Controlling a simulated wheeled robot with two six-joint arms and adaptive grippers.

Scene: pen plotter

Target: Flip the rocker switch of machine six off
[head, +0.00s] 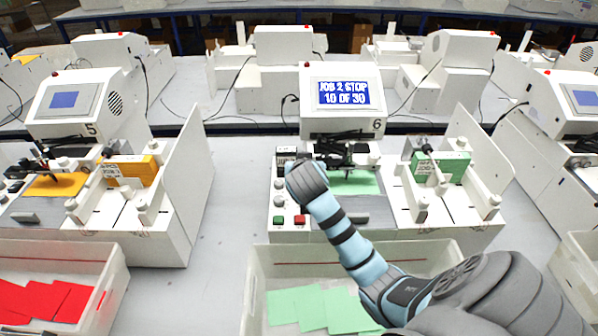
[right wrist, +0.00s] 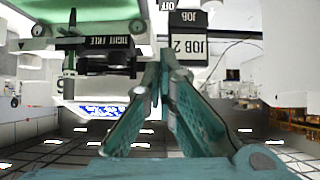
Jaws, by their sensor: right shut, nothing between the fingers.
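Machine six (head: 343,124) stands in the middle of the head view, its screen (head: 343,93) reading "JOB 2 STOP" and "10 OF 30". My right arm reaches in from the lower right, its wrist over the machine's left control side. My right gripper (right wrist: 163,68) is shut and empty in the right wrist view, its fingertips just below an "OFF" label (right wrist: 167,5) and beside a "JOB 2" label (right wrist: 191,48). The rocker itself is not clearly visible, so its position and any contact cannot be told. My left gripper is not in view.
Green and red buttons (head: 300,219) sit at machine six's front left. A bin (head: 256,290) with green cards stands in front. Machine five (head: 70,105) is left, another machine right. A dark pen carriage (head: 360,149) lies close to my wrist.

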